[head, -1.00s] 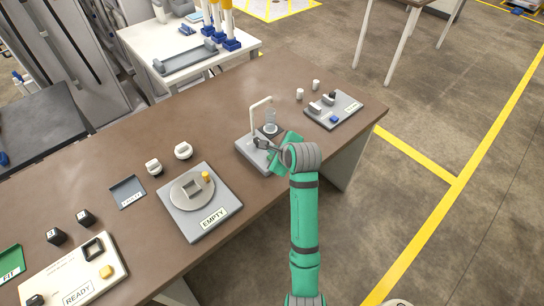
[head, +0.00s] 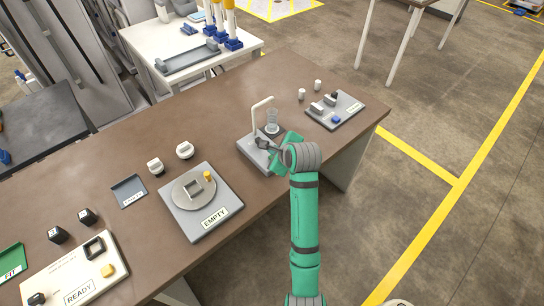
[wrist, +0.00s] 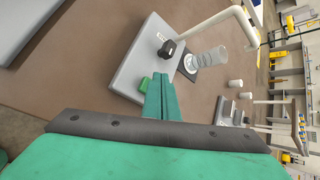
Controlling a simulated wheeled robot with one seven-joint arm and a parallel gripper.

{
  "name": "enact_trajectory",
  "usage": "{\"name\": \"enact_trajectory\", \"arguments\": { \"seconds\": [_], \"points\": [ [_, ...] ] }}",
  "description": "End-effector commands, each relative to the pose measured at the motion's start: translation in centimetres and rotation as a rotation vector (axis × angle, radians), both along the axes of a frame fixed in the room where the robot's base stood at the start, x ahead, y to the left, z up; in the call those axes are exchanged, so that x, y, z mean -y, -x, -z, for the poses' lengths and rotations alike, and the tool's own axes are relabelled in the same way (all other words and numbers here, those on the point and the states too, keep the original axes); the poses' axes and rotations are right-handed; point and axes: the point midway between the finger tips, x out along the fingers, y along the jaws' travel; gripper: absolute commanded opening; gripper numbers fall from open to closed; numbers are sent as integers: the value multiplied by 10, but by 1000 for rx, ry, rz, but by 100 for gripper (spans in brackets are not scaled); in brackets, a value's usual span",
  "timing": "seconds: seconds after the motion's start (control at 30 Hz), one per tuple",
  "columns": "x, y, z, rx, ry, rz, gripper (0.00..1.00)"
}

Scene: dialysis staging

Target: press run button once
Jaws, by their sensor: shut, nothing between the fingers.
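A grey dispenser base (head: 253,154) with a bent white spout (head: 257,106) stands on the brown table. In the wrist view, the base (wrist: 128,72) carries a black knob (wrist: 173,48) and a small green button (wrist: 146,83). I cannot read a run label on it. My gripper (wrist: 161,78) is shut and empty, its green fingertips just right of the green button in the wrist view. I cannot tell whether they touch it. In the head view my wrist hides the button.
A clear cylinder (head: 272,119) stands by the spout. A grey panel (head: 345,113) with a blue button lies to the right. An EMPTY-labelled plate (head: 224,221) and a READY-labelled panel (head: 52,283) are on the left.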

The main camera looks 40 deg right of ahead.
Motion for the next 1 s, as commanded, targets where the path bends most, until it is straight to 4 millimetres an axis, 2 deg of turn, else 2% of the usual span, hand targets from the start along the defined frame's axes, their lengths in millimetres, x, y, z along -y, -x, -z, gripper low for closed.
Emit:
{"name": "enact_trajectory", "arguments": {
  "seconds": [0.2,0.6,1.0],
  "points": [
    [4,2,0,0,0,6,0],
    [-1,-1,0,0,0,-2,0],
    [-2,-3,9,0,0,-2,0]
  ]
}}
